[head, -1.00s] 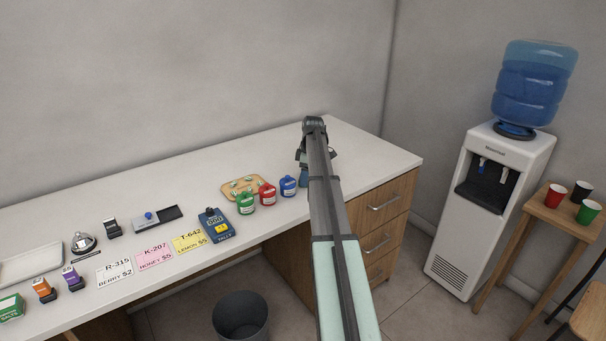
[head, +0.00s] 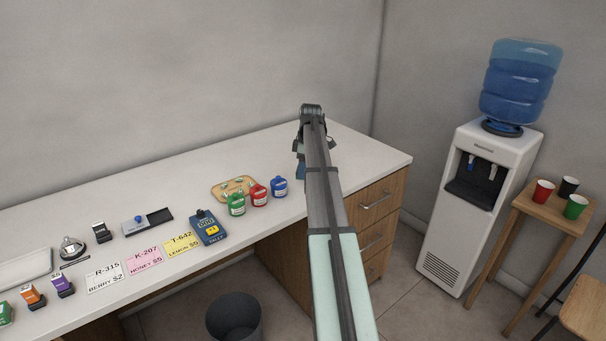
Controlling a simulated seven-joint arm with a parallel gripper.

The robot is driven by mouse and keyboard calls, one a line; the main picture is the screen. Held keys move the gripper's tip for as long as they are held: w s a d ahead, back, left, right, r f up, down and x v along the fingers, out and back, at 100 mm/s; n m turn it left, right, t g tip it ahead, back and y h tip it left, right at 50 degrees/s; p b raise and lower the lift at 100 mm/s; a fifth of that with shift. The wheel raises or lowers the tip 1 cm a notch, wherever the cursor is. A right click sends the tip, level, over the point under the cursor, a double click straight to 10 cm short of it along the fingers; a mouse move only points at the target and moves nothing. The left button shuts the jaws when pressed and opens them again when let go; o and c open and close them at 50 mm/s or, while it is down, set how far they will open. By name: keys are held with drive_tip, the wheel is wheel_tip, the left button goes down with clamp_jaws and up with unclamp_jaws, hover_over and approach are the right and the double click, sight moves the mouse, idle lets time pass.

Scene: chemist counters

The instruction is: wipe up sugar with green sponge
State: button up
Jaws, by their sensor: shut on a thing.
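My gripper (head: 300,171) is over the right end of the white counter (head: 352,151), beyond the blue jar. My own arm covers most of it, and only small parts show at its sides. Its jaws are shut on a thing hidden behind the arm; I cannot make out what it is. I see no green sponge and no sugar in the head view. The counter patch under my gripper is hidden too.
Left of my arm stand a blue jar (head: 279,187), a red jar (head: 260,196) and a green jar (head: 236,205), before a wooden tray (head: 218,190). A water cooler (head: 470,230) stands right, off the counter.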

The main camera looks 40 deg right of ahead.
drive_tip(key=shift+r, duration=1.3)
drive_tip(key=shift+w, duration=0.1)
